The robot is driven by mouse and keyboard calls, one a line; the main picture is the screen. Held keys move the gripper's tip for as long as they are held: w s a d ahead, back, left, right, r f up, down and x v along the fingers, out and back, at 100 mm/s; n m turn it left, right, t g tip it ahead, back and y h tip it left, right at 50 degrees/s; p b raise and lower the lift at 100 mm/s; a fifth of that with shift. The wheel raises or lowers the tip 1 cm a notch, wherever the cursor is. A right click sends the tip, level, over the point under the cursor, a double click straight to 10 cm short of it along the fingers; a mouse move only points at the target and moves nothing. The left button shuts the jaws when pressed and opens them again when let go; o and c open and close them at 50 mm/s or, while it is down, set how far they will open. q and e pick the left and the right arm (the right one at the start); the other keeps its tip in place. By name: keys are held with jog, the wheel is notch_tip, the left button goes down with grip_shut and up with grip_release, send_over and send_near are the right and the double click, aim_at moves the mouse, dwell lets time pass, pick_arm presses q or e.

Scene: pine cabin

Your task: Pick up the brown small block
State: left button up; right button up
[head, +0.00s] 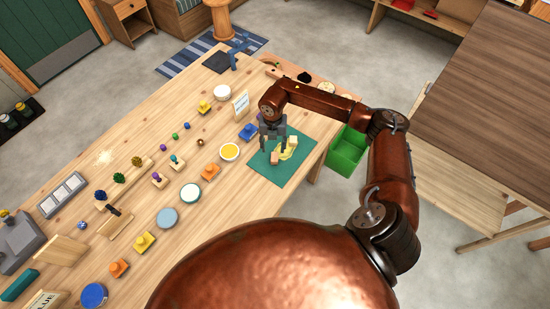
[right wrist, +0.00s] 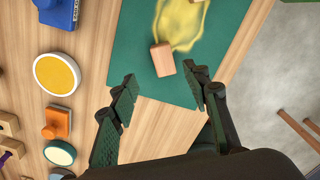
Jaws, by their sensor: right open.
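A small light-brown block (right wrist: 162,59) lies on the green mat (right wrist: 127,50), at the edge of a yellow patch (right wrist: 180,22). It also shows in the head view (head: 275,158), just below my right gripper (head: 272,146). In the right wrist view my right gripper (right wrist: 163,78) is open. Its fingers stand apart with nothing between them, and the block lies just beyond the tips, between their lines. A second tan block (head: 292,141) lies farther right on the mat, and only its edge shows at the top of the wrist view. My left gripper is not in view.
A yellow-topped round dish (head: 229,152), a blue stamp-like piece (head: 248,132) and an orange piece (head: 210,172) stand left of the mat. A green bin (head: 347,150) is beyond the table's right edge. Several other small items cover the wooden table (head: 225,195).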

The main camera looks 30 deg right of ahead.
aim_at(275, 157)
jog(key=f, duration=0.7)
jog(key=shift+s+d+f+p, duration=0.15)
jog(key=shift+d+f+p, duration=0.1)
jog(key=shift+f+p, duration=0.1)
jog(key=shift+r, duration=0.1)
jog(key=shift+c, duration=0.2)
jog(key=c, duration=0.9)
